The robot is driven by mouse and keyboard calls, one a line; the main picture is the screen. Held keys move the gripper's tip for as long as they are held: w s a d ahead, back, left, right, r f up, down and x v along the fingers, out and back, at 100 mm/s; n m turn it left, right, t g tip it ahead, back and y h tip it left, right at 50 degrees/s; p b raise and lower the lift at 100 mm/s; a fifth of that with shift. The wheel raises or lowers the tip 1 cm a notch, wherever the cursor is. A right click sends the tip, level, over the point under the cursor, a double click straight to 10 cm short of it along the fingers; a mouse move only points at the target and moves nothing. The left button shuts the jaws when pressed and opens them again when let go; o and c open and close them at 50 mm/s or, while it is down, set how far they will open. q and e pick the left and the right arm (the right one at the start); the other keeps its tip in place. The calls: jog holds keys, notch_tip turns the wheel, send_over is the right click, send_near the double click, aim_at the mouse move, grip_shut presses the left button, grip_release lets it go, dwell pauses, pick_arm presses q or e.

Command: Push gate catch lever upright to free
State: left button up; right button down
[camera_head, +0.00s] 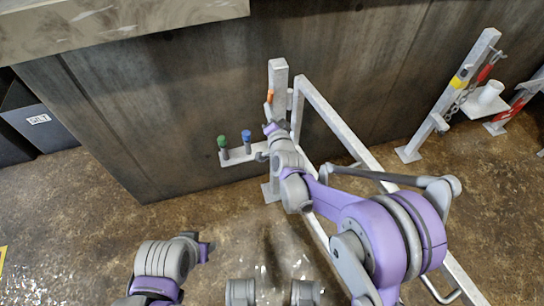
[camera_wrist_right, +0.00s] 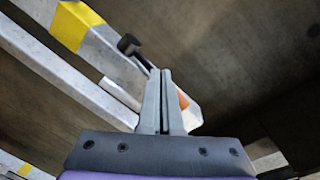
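The gate (camera_head: 345,130) is a pale metal frame beside an upright post (camera_head: 279,80). A small orange part (camera_head: 269,97) shows near the post's top; an orange part also shows just right of the fingers in the wrist view (camera_wrist_right: 183,102). A dark rod with a black knob (camera_wrist_right: 128,44) sticks out from behind the fingers there. I cannot tell which part is the catch lever. My right gripper (camera_wrist_right: 163,75) is shut, its fingers together, close to the post; contact is hidden. My left gripper (camera_head: 206,249) is low at the left, its fingers not discernible.
Green (camera_head: 222,142) and blue (camera_head: 247,137) knobs stand on a pale bracket (camera_head: 238,156) left of the post. A dark wall (camera_head: 150,110) rises behind. Another post (camera_head: 450,95) with a yellow band and chain stands at right. Open floor (camera_head: 90,200) lies at left.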

jog(key=shift+w+a, duration=0.2)
jog(key=shift+w, duration=0.35)
dwell(0.4)
jog(key=p+v, duration=0.1)
jog(key=v, duration=0.7)
jog(key=shift+a+r+p, duration=0.3)
jog(key=shift+r+p, duration=0.1)
jog(key=shift+s, duration=0.1)
dwell(0.4)
